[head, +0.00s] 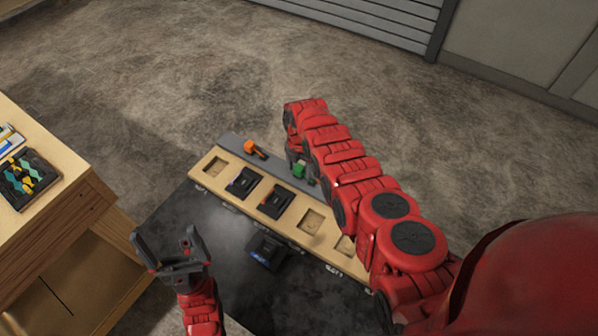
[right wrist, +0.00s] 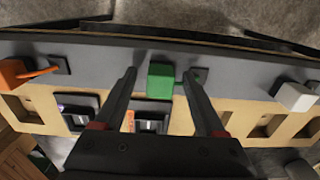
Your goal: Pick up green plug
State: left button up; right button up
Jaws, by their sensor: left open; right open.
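The green plug (head: 299,170) sits on the grey strip at the back of the console, partly hidden by my right arm in the head view. In the right wrist view the green plug (right wrist: 160,80) lies between the two fingers of my right gripper (right wrist: 162,82). The right gripper is open, with a gap visible on both sides of the plug. My left gripper (head: 170,250) is open and empty over the front left of the dark table, far from the plug.
An orange plug (head: 255,149) and a white plug (right wrist: 296,97) sit along the same grey strip (right wrist: 100,48). The wooden slot board (head: 283,214) holds black modules (head: 243,183) and empty recesses. Another black module (head: 265,251) lies in front. A wooden cabinet (head: 60,220) stands left.

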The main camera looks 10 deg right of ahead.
grip_shut()
dwell(0.4)
jog(key=shift+r, duration=0.2)
